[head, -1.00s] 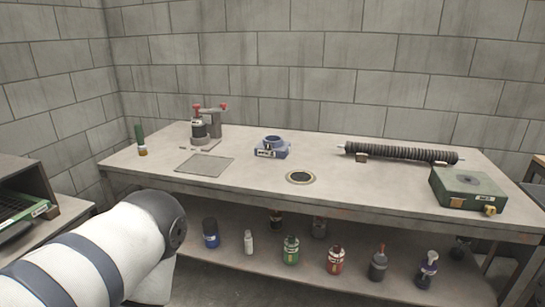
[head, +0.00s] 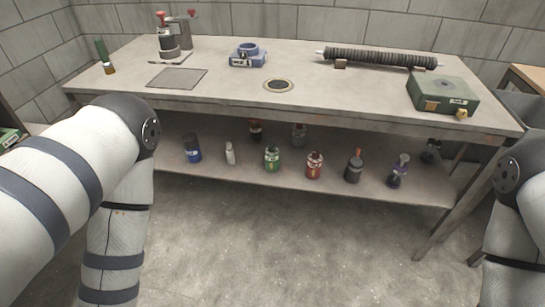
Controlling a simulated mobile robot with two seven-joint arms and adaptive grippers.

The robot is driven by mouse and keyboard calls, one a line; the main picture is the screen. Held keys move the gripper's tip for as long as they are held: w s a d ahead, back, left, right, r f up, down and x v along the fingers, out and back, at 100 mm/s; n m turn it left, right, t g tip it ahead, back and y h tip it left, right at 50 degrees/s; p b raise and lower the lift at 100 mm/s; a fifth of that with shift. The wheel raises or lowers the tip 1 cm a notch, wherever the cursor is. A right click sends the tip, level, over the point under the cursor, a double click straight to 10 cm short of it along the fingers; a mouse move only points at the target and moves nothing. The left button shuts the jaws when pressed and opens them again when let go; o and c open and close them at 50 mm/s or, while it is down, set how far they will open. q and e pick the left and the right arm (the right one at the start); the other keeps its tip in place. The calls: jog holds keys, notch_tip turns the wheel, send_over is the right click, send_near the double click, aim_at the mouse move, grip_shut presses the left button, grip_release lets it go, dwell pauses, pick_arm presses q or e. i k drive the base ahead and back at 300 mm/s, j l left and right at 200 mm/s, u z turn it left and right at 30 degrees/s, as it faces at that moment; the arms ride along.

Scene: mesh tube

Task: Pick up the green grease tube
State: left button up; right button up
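A green tube (head: 101,50) stands upright at the far left end of the workbench top, with an orange-brown cap (head: 109,69) at its base. I take it for the green grease tube. My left arm (head: 75,150) fills the left of the head view, bent at a dark joint in front of the bench. My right arm (head: 515,200) shows at the right edge. Both arms hang downward, and neither gripper is in view. Nothing touches the tube.
The workbench (head: 225,90) also holds a red-knobbed press (head: 173,40), a flat mat (head: 177,78), a blue clamp block (head: 247,56), a round ring (head: 278,85), a ribbed roller (head: 380,58) and a green box (head: 443,92). Several bottles stand on the lower shelf (head: 330,172). The floor in front is clear.

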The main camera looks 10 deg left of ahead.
aim_at(271, 159)
jog(key=i+j, duration=0.75)
